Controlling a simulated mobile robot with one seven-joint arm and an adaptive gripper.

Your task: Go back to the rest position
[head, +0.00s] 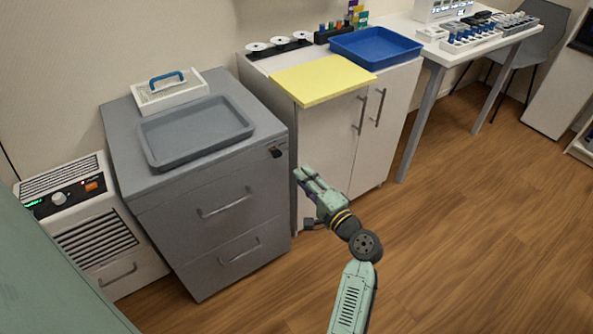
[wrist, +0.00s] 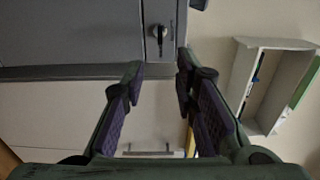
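My gripper (head: 303,173) is held out in front of the white cabinet (head: 325,150), near the right side of the grey drawer unit (head: 215,225). It points toward the furniture and is above the floor. In the wrist view my gripper (wrist: 160,70) shows two fingers with purple pads, standing apart with nothing between them. A grey surface with a dark lock or key (wrist: 158,32) lies beyond the fingertips.
A grey tray (head: 195,132) and a white box with a blue handle (head: 168,90) stand on the drawer unit. A yellow board (head: 322,80) overhangs the white cabinet's front edge beside a blue tray (head: 375,48). Wooden floor (head: 470,240) on the right is clear.

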